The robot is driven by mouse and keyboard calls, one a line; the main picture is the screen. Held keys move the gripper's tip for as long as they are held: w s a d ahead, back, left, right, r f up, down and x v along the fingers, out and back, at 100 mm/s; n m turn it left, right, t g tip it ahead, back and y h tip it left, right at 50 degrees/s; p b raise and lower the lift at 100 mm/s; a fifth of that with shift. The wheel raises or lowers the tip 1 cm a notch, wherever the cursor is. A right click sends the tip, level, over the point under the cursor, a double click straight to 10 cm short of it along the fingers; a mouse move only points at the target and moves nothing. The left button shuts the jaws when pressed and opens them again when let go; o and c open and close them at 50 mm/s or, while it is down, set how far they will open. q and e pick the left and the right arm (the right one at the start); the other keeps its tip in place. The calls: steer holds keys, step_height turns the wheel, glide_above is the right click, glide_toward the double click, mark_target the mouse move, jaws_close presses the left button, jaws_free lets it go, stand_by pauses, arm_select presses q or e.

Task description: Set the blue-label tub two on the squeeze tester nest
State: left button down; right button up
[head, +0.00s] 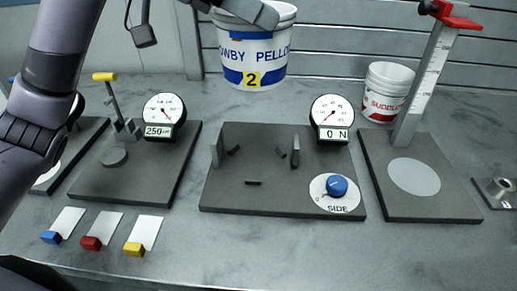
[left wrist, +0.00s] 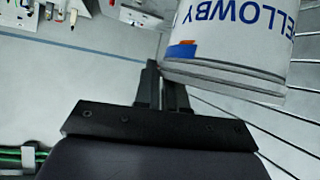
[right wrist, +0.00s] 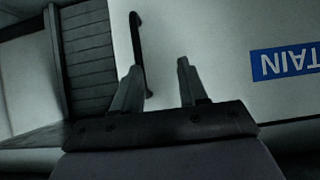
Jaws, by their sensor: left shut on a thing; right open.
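The blue-label tub two (head: 252,48) is white with blue bands, the letters "OWBY PELLO" and a yellow "2" tag. It hangs in the air above the back of the bench in the head view. My left gripper (head: 268,14) is shut on its upper rim. In the left wrist view the tub (left wrist: 232,45) sits at my left gripper's fingertips (left wrist: 165,72). The squeeze tester nest is on the grey plate (head: 230,198) with an upright jaw at the left, small dark stops, a "0 N" gauge and a blue "SIDE" knob. My right gripper (right wrist: 155,75) is open and empty.
A white red-label tub (head: 385,92) stands at the back right, beside a plate with a red-topped ruler post (head: 424,70). A plate with a "250" gauge (head: 165,120) is left of the squeeze tester. Blue, red and yellow blocks with white cards (head: 145,232) lie at front left.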

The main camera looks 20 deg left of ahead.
arm_select(q)
step_height(320, 180, down, 20)
steer(key=b, duration=0.1)
stand_by(0.5)
steer(key=c, duration=1.2)
jaws_free()
steer(key=b+v, duration=0.1)
steer(key=v, duration=1.1)
steer(key=shift+b, duration=0.3)
